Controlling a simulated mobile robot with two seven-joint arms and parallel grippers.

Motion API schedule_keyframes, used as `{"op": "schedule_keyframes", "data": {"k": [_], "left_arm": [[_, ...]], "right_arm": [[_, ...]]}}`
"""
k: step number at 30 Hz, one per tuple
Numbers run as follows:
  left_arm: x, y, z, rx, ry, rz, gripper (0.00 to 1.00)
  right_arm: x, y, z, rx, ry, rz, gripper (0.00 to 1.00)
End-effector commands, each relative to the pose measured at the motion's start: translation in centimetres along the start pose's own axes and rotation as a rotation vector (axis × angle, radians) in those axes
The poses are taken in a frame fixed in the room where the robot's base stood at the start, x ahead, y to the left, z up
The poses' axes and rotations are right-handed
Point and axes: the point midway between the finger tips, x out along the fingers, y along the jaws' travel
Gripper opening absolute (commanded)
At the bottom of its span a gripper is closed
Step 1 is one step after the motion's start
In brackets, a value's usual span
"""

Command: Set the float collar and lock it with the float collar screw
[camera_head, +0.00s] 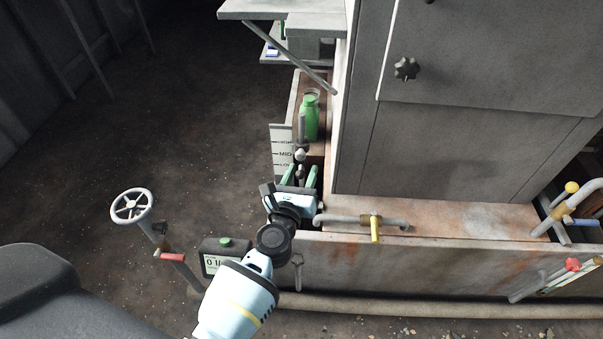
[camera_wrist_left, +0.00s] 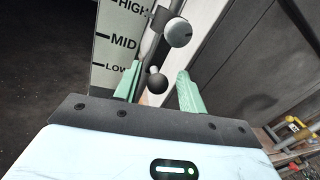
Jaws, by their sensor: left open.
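A pale scale plate (camera_head: 284,153) marked HIGH, MID and LOW stands beside an upright grey rod (camera_head: 301,126). A dark block, seemingly the float collar (camera_head: 302,144), sits on the rod with a light grey ball knob, seemingly its screw (camera_head: 300,155), on its near side, around MID. In the left wrist view the knob (camera_wrist_left: 178,33) shows larger, beyond the fingertips. My left gripper (camera_head: 301,174) is open just below it, its green fingers (camera_wrist_left: 158,88) on either side of a smaller dark ball (camera_wrist_left: 156,84). Whether they touch that ball is unclear. My right gripper is out of view.
A green bottle (camera_head: 309,120) stands behind the rod in a narrow trough. A tall grey cabinet (camera_head: 460,110) rises to the right. A pipe with a yellow valve handle (camera_head: 375,228) runs near my wrist. A handwheel (camera_head: 131,206) and a black canister (camera_head: 222,258) stand at left.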

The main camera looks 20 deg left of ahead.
Motion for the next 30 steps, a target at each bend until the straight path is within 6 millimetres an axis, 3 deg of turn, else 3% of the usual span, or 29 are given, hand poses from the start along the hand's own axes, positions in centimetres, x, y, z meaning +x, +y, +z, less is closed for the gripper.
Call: {"op": "schedule_keyframes", "data": {"k": [18, 30], "left_arm": [[-7.3, -0.2, -0.1, 0.000, 0.001, -0.003, 0.41], [-7.7, -0.2, 0.0, 0.000, 0.000, -0.003, 0.41]], "right_arm": [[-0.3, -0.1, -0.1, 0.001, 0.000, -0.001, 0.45], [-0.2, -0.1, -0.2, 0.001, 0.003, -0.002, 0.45]]}}
